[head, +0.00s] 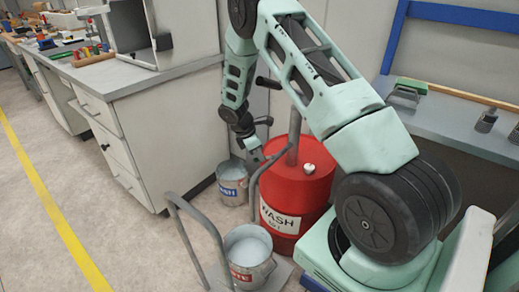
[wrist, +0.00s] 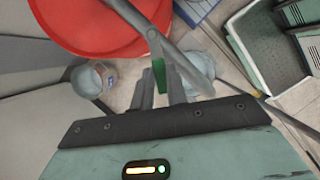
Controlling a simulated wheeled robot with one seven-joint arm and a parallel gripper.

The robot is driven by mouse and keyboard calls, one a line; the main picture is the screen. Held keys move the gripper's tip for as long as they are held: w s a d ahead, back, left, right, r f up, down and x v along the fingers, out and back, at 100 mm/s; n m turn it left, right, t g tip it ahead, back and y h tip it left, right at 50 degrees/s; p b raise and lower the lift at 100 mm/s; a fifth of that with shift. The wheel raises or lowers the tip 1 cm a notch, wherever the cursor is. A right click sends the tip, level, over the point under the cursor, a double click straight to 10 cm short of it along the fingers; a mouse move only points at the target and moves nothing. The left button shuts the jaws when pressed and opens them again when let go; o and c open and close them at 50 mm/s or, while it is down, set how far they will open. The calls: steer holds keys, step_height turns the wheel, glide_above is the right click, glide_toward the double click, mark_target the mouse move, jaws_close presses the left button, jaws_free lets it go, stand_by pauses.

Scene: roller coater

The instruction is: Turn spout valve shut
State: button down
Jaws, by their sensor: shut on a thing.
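My gripper (wrist: 160,78) is shut on a narrow green lever, which I take to be the spout valve (wrist: 160,72). The lever shows between the two fingers in the wrist view, and its pivot is partly hidden. A grey pipe (wrist: 133,17) runs down close to the lever. I cannot make out the valve in the head view. The drum's red top (wrist: 98,28) also shows in the wrist view.
A second bucket (head: 247,262) of pale liquid stands in front of the drum by a grey cart rail (head: 190,240). A cabinet (head: 150,120) is close on the left. A bench (head: 450,115) holds a paint tray (head: 405,94) at the right. Open floor lies left.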

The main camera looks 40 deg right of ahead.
steer(key=shift+w+d+m+g+y, duration=0.4)
steer(key=shift+w+d+m+y, duration=0.25)
steer(key=shift+m, duration=1.2)
steer(key=shift+w+d+m+g+y, duration=0.45)
steer(key=shift+d+m, duration=0.3)
steer(key=shift+m, duration=1.05)
steer(key=shift+w+d+m+g+y, duration=0.4)
steer(key=shift+d+m+y, duration=0.25)
steer(key=shift+m, duration=1.2)
steer(key=shift+d, duration=0.1)
steer(key=c, duration=1.4)
jaws_free()
steer(key=v, duration=1.7)
steer(key=shift+r, duration=0.25)
